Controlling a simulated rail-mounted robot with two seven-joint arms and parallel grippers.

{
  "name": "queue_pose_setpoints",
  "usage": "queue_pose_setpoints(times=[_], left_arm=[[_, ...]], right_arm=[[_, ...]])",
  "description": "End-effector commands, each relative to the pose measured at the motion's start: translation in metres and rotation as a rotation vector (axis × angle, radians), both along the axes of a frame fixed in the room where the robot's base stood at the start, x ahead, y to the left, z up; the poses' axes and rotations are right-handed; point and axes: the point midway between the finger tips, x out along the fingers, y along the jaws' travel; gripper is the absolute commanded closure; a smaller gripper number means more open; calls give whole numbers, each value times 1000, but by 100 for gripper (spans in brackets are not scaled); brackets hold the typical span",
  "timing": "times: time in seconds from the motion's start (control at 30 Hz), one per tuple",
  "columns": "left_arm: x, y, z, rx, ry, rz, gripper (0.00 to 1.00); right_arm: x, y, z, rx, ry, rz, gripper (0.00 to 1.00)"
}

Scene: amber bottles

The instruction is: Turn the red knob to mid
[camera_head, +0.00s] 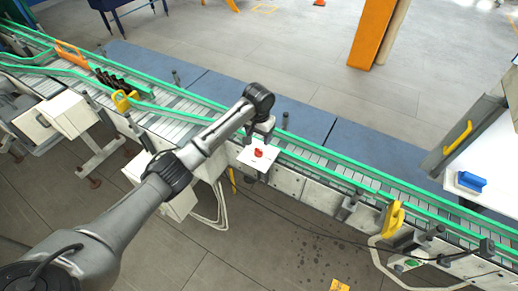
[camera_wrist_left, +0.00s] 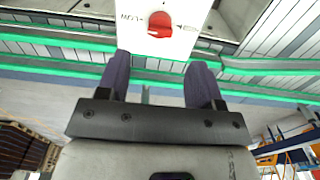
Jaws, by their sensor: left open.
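The red knob (camera_head: 258,153) sits on a white panel (camera_head: 246,158) at the side of the conveyor, in the middle of the head view. In the left wrist view the round red knob (camera_wrist_left: 160,22) is at the top centre, on the white panel (camera_wrist_left: 190,10), with dark markings to its left and right. A small light mark shows on its lower left; its exact setting I cannot tell. My left gripper (camera_head: 263,132) is right by the panel. In the wrist view its two dark fingers (camera_wrist_left: 160,72) are apart, with nothing between them, and the knob lies beyond their tips.
The conveyor with green rails (camera_head: 330,172) runs from upper left to lower right. Dark bottles (camera_head: 120,83) stand on it at the left. Yellow handles (camera_head: 393,218) stick up along its near side. An orange post (camera_head: 374,35) stands behind. A blue object (camera_head: 471,181) lies at the right.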

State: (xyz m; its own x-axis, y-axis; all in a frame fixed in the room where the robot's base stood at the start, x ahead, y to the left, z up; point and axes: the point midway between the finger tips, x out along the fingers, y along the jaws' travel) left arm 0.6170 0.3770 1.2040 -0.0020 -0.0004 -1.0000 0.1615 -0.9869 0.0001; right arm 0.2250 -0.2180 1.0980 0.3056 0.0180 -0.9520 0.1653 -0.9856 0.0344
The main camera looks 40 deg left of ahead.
Motion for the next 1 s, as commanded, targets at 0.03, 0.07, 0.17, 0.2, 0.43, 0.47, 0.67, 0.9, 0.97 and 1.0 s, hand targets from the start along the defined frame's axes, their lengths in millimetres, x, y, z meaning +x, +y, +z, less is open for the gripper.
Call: queue_pose_setpoints(times=[0.03,0.07,0.17,0.2,0.43,0.47,0.67,0.9,0.97,1.0], left_arm=[[-1,0,-10,-1,4,1,40],[0,0,-15,0,3,1,40],[-1,0,-33,1,3,0,40],[-1,0,-40,1,3,0,40],[0,0,-68,0,0,0,40],[0,0,-71,0,1,0,40],[0,0,-81,1,0,-1,40],[0,0,-83,1,-1,-1,40],[0,0,-83,1,-1,-1,40],[0,0,-83,1,-2,-1,41]], right_arm=[[0,0,2,-1,0,1,57],[0,0,3,-1,0,1,57],[0,0,5,-1,0,1,57],[0,-1,5,-1,0,1,57],[0,0,7,-1,0,1,57],[0,0,7,-1,0,1,57],[0,0,8,-1,-1,1,57],[0,0,7,-1,-1,1,57],[0,0,7,-1,-1,1,57],[0,0,7,0,-1,1,57]])
